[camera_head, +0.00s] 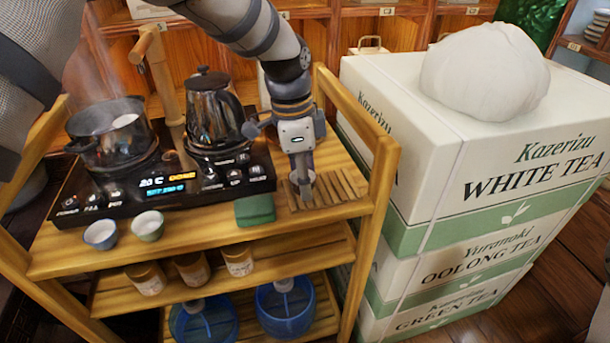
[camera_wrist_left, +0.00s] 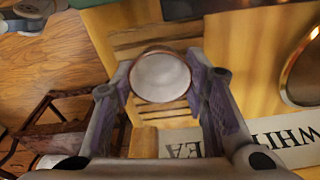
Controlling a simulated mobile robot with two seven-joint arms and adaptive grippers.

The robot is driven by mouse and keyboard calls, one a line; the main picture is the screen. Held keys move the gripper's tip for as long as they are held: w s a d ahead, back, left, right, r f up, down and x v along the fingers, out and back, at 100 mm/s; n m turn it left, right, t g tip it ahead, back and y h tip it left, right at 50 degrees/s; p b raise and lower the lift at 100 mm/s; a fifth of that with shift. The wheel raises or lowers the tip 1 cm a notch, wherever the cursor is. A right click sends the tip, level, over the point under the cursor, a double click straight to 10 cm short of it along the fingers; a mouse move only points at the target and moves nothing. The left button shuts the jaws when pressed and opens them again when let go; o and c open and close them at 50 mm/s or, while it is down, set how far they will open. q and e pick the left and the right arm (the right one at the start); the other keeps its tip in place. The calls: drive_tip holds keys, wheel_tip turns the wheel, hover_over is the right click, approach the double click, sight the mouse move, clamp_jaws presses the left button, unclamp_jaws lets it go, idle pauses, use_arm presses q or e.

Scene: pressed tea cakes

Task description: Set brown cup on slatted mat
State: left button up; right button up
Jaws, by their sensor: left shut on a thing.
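My left gripper (camera_head: 303,188) points down over the slatted wooden mat (camera_head: 342,184) at the right end of the cart's top. In the left wrist view its fingers (camera_wrist_left: 162,92) are shut around a round cup (camera_wrist_left: 161,78) with a brown rim and a pale inside. The slats of the mat (camera_wrist_left: 135,40) show behind and around the cup. The cup is upright and mostly hidden by the fingers in the head view. I cannot tell whether its base touches the slats. My right gripper is not in view.
Two small cups (camera_head: 147,226) stand at the cart's front left. A green block (camera_head: 255,210) lies just left of the mat. A kettle (camera_head: 214,112) and a steaming pot (camera_head: 110,132) sit on the black cooker. Stacked tea boxes (camera_head: 520,185) stand at the right.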

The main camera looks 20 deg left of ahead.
use_arm(q)
drive_tip(key=shift+f, duration=0.2)
drive_tip(key=o, duration=1.2)
drive_tip(key=shift+r, duration=0.1)
drive_tip(key=r, duration=0.4)
drive_tip(key=a+r, duration=0.1)
drive_tip(key=r, duration=0.7)
drive_tip(key=shift+s+a, duration=0.15)
drive_tip(key=shift+s, duration=0.15)
